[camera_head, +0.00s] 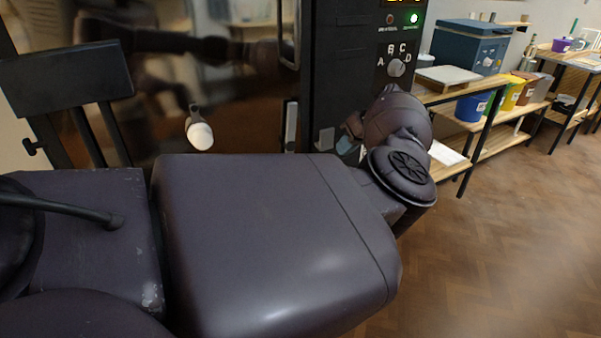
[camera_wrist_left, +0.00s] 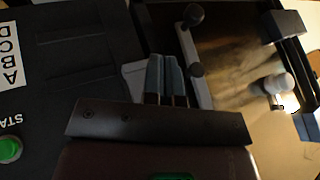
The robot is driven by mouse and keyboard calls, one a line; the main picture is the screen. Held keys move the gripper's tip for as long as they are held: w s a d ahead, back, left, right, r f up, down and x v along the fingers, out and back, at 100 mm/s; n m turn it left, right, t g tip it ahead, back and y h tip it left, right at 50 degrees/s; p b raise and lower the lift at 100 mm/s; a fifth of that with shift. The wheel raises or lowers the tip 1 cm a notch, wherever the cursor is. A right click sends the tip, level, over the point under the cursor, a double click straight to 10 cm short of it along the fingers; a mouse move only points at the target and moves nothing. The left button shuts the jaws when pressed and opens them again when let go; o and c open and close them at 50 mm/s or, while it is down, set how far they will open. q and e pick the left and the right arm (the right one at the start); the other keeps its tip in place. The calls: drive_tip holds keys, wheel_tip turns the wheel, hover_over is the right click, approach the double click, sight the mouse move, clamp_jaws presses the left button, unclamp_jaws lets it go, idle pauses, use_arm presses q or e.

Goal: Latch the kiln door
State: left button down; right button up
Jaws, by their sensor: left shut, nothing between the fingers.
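The kiln door (camera_head: 235,85) is a dark, glossy panel; it looks close against the black kiln frame (camera_head: 335,65). A grey latch lever (camera_head: 290,125) stands about upright by the door's edge. In the left wrist view the lever (camera_wrist_left: 190,52) has black knobs. A grey block (camera_head: 325,138) sits on the frame beside it; it also shows in the left wrist view (camera_wrist_left: 134,76). My left gripper (camera_head: 349,144) is shut and empty. In the left wrist view its fingertips (camera_wrist_left: 165,62) lie between block and lever; contact cannot be told. My right gripper is out of view.
A pale round plug (camera_head: 200,136) sticks out of the door. Wooden shelving (camera_head: 500,110) with coloured tubs stands at right. Wooden floor (camera_head: 500,260) there is clear. My left arm covers the lower middle.

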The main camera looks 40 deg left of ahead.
use_arm(q)
drive_tip(key=shift+d+f, duration=0.1)
idle(0.3)
drive_tip(key=s+a+f+b, duration=0.1)
drive_tip(key=s+a+f, duration=0.5)
drive_tip(key=a+f, duration=0.1)
drive_tip(key=shift+f, duration=0.65)
drive_tip(key=shift+a, duration=0.1)
drive_tip(key=shift+s, duration=0.1)
